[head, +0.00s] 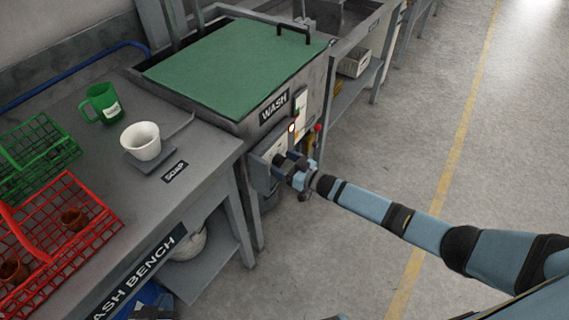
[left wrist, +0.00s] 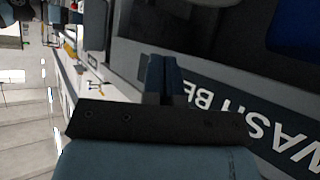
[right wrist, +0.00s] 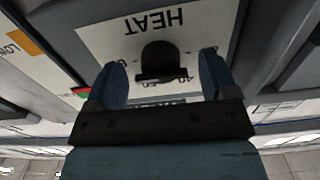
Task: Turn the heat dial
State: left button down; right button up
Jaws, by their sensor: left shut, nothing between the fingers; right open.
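The heat dial (right wrist: 158,58) is a black knob on a white plate marked HEAT (right wrist: 165,22), seen upside down in the right wrist view. My right gripper (right wrist: 159,72) is open, with one blue finger on each side of the dial in that view. A gap shows on both sides; I cannot tell how deep the fingers reach. In the head view my right gripper (head: 290,170) is at the control box on the wash tank's front and hides the dial. My left gripper (left wrist: 164,78) is shut and empty, low by the wash bench's front edge.
The wash tank (head: 235,65) has a green lid. On the wash bench (head: 215,150) are a white cup (head: 141,141), a green mug (head: 102,103), and a red (head: 100,232) and a green (head: 40,145) wire basket. The floor on the right is clear.

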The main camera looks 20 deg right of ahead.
jog(key=shift+s, duration=0.1)
pick_arm(q)
jog(key=shift+r+p, duration=0.3)
jog(key=shift+p, duration=0.45)
pick_arm(e)
jog(key=v, duration=1.3)
jog(key=shift+s+d, duration=0.2)
jog(key=shift+d, duration=0.05)
pick_arm(q)
jog(key=shift+s, duration=0.1)
pick_arm(e)
jog(key=shift+s, duration=0.1)
